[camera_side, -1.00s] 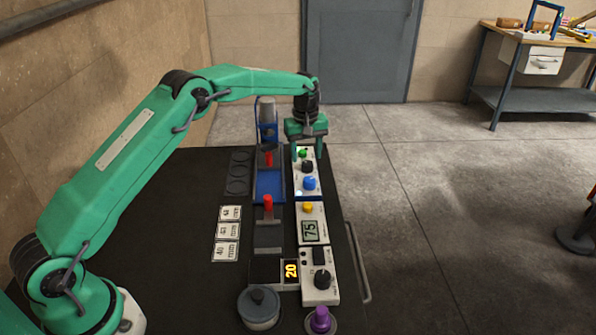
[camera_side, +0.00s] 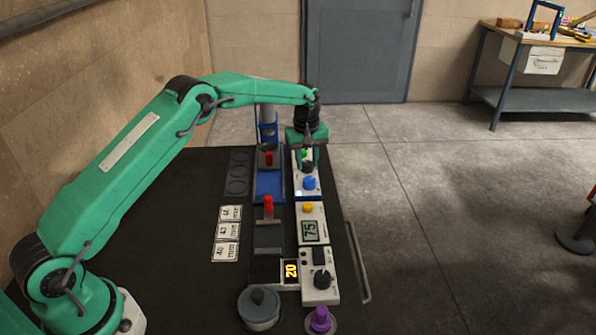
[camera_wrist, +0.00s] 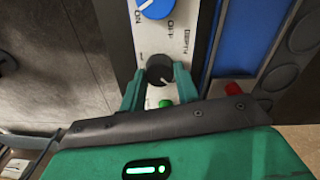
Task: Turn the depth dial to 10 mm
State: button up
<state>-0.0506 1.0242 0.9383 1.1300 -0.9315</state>
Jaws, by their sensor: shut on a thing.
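A black dial (camera_wrist: 160,69) sits on a narrow white panel (camera_wrist: 125,60), with a blue knob (camera_wrist: 155,8) on one side of it and a green button (camera_wrist: 166,103) on the other. Lettering beside the dial is too small to read surely. My gripper (camera_wrist: 159,75) points down at the panel, its two green fingers shut on the black dial from either side. In the side view my gripper (camera_side: 308,163) is at the far panel, just beyond the blue knob (camera_side: 309,183); its fingers partly hide the dial there. The dial's pointer setting cannot be read.
Left of the row stands a blue press frame with red parts (camera_side: 268,185). A grey pot (camera_side: 259,308) and a purple knob (camera_side: 320,319) are in front.

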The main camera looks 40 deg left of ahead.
aim_at(306, 162)
jog(key=shift+m, duration=0.4)
jog(key=m, duration=0.5)
jog(key=shift+a, duration=0.15)
jog(key=m, duration=0.5)
jog(key=shift+a+m+g, duration=0.1)
jog(key=shift+m+g, duration=0.3)
jog(key=o, duration=1)
jog(key=shift+w+r, duration=0.1)
jog(key=shift+r, duration=0.05)
jog(key=shift+d+r, duration=0.2)
jog(key=shift+r, duration=0.05)
jog(key=shift+a+r, duration=0.1)
jog(key=shift+r, duration=3.4)
